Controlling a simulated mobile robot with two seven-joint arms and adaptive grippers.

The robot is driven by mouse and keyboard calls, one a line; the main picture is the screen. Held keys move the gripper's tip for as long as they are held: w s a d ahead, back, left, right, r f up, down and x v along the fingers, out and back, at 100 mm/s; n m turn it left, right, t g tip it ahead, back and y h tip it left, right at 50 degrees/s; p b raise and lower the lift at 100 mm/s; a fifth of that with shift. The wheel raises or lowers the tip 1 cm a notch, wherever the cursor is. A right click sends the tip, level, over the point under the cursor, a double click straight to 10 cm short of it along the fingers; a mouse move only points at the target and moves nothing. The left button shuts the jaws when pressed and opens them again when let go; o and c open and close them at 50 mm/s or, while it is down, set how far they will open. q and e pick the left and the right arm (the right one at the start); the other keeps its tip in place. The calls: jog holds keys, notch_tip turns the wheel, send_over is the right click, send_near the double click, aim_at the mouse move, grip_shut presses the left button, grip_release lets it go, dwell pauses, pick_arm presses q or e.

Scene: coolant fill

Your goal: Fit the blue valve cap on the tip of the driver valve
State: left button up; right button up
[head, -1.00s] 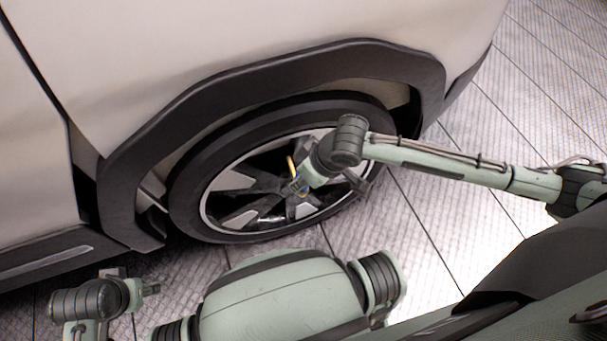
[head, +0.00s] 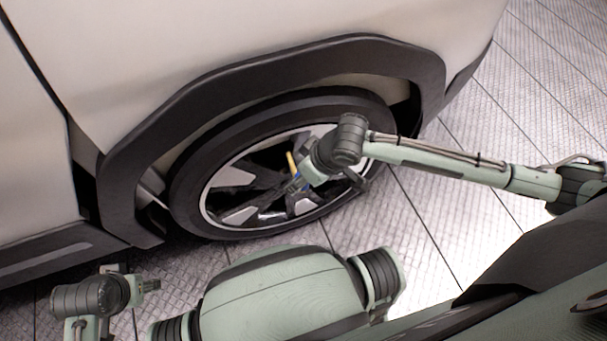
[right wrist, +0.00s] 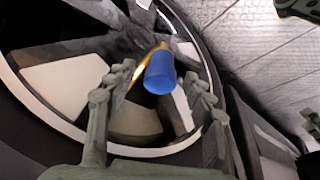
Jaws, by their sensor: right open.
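The blue valve cap (right wrist: 160,73) is in the right wrist view, between the fingers of my right gripper (right wrist: 158,84). The gripper is open, with a visible gap on each side of the cap. The yellow driver valve (right wrist: 139,70) runs up behind the cap, which covers its near end in this view; I cannot tell how far the cap sits on the tip. In the head view the valve (head: 291,161) shows beside my right gripper (head: 297,186) at the wheel. My left gripper (head: 150,285) is low at the left, away from the wheel, small and unclear.
The spoked wheel (head: 232,213) and its dark tyre (head: 190,195) are close around the right gripper. The dark arch trim (head: 270,70) and pale car body (head: 230,30) are above.

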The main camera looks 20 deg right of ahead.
jog(key=v, duration=1.1)
jog(key=shift+s+r, duration=0.2)
jog(key=shift+r, duration=0.1)
